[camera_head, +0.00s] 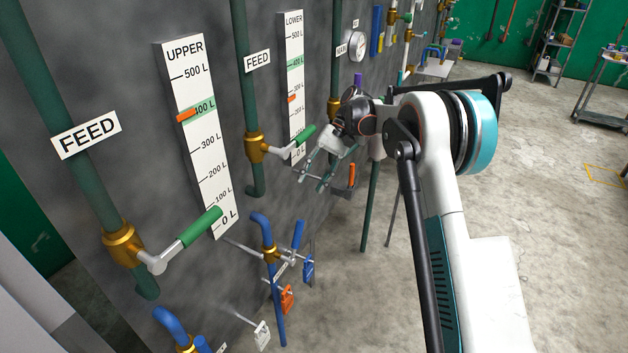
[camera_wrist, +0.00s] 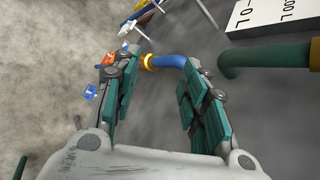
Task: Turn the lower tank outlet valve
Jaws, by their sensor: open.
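In the head view, a blue outlet pipe (camera_head: 263,232) with a brass valve body (camera_head: 271,255) stands low on the grey wall, below the LOWER gauge (camera_head: 294,90). A blue lever handle (camera_head: 298,236) rises beside it. Its label is too small to read. My gripper (camera_head: 311,179) is above and to the right of the pipe, pointing down-left, open and empty. In the wrist view, the blue pipe (camera_wrist: 178,63) and its brass collar (camera_wrist: 149,62) show beyond and between the open fingers (camera_wrist: 158,78), with no contact visible.
Green feed pipes with levers, including the lower feed lever (camera_head: 304,136) close to my gripper, stick out from the wall. Orange (camera_head: 287,298) and blue (camera_head: 308,270) tags hang near the outlet. Another blue pipe (camera_head: 171,323) is at lower left.

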